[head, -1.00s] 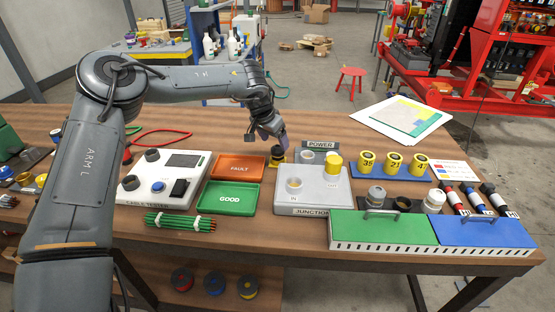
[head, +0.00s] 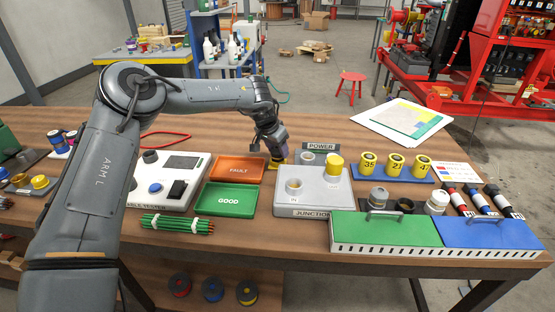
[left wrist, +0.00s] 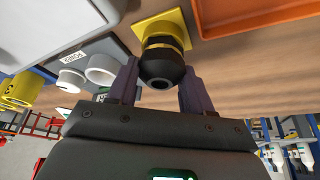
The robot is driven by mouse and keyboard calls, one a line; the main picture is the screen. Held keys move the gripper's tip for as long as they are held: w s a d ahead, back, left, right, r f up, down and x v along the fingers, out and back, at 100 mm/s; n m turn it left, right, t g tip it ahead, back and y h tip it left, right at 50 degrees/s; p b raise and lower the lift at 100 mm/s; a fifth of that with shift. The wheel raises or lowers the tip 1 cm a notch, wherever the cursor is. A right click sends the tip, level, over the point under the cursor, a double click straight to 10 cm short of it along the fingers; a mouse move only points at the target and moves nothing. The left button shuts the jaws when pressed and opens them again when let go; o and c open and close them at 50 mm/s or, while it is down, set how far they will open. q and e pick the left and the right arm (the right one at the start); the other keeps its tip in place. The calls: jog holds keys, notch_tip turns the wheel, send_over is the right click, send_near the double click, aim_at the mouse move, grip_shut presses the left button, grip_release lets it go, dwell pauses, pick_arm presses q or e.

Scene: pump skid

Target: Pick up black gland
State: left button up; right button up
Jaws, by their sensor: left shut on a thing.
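The black gland (left wrist: 161,68) is a short black fitting with a hole in its end and a yellow band. In the left wrist view it is between the two fingers of my left gripper (left wrist: 159,78), which are shut on it. Beyond it is a yellow square base (left wrist: 157,22), and the gland still appears to be at this base. In the head view my left gripper (head: 278,156) points down behind the junction box and hides the gland. Only a bit of yellow base (head: 273,165) shows there. My right gripper is not in view.
The junction box (head: 310,203) stands just in front and right of my gripper. The orange FAULT tray (head: 237,167) and green GOOD tray (head: 227,200) are to its left, with the cable tester (head: 160,200) beyond them. Yellow numbered cups (head: 394,166) stand at the right.

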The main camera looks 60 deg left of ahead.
pick_arm(q)
jog(key=shift+c, duration=1.2)
jog(key=shift+r, duration=0.15)
jog(key=shift+r+p, duration=0.35)
jog(key=shift+r, duration=0.2)
notch_tip(320, 180, up, 4)
jog(key=shift+d+f+p, duration=0.1)
jog(key=shift+f+p, duration=0.15)
jog(key=shift+p, duration=0.6)
jog(key=w+d+r+p, duration=0.1)
jog(key=w+d+r, duration=0.1)
jog(key=d, duration=0.3)
jog(key=w+d+r+p, duration=0.1)
jog(key=w+d+r, duration=0.1)
jog(key=d+r, duration=0.2)
jog(key=shift+w+d+p, duration=0.3)
jog(key=shift+d+p, duration=0.1)
jog(key=shift+d, duration=0.35)
